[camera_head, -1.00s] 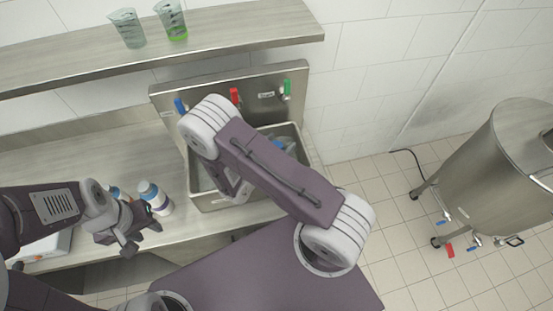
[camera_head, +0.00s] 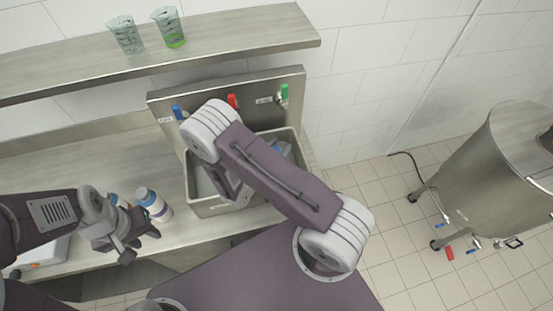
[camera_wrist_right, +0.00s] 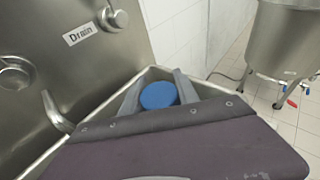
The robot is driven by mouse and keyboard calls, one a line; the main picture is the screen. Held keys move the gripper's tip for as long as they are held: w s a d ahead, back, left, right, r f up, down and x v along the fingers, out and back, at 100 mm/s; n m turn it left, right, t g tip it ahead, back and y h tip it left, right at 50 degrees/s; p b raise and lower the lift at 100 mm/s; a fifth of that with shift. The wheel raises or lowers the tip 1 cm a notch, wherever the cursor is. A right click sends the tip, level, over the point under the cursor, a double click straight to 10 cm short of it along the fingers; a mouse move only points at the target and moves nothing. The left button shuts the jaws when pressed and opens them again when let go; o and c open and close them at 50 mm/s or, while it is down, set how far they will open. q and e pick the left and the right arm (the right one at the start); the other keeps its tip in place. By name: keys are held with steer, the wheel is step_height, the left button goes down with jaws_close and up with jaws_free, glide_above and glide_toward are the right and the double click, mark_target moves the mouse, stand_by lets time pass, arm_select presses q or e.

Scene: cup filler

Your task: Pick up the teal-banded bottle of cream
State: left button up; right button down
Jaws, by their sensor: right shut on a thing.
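A white bottle with a blue band (camera_head: 154,205) stands on the steel counter in the head view. A second bottle (camera_head: 115,199) stands just left of it, partly hidden by my left arm; I cannot tell its band colour. My left gripper (camera_head: 140,245) is open and empty, just in front of the bottles and apart from the banded one. My right gripper is over the sink, mostly hidden by its own arm in the head view. In the right wrist view its fingers (camera_wrist_right: 156,97) are shut on a round blue-topped thing (camera_wrist_right: 159,95).
The steel sink (camera_head: 216,207) has blue, red and green taps (camera_head: 232,101) behind it. A large steel kettle (camera_head: 490,170) stands at the right. The counter behind the bottles is clear.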

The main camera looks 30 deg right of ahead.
step_height(320, 180, up, 10)
steer(key=b, duration=0.1)
stand_by(0.4)
